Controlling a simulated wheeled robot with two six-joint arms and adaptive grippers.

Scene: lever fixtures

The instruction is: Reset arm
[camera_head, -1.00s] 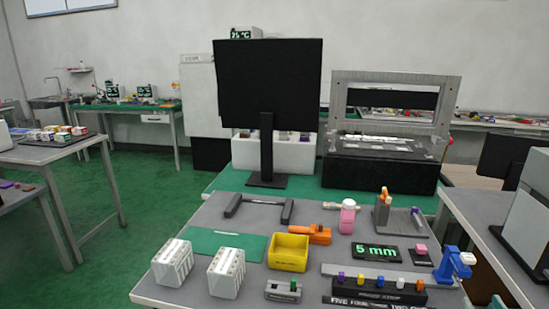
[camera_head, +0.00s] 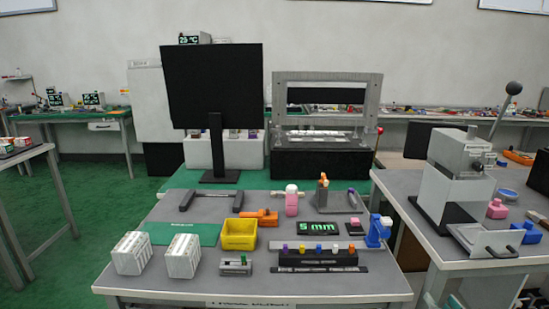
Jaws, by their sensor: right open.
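The task names no object besides my arm. I make out neither my left nor my right gripper in the head view. A grey and white lever press (camera_head: 458,172) stands on the right table. Its lever, with a dark round knob (camera_head: 514,88), points up and leans to the right. A light tray or plate (camera_head: 484,240) sits at the front of the press.
The middle table (camera_head: 205,282) holds a yellow bin (camera_head: 239,234), two white ribbed blocks (camera_head: 131,254), an orange tool (camera_head: 258,217), a "5 mm" display (camera_head: 318,228) and a blue fixture (camera_head: 377,231). A black monitor (camera_head: 213,87) stands behind. Green floor lies at left.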

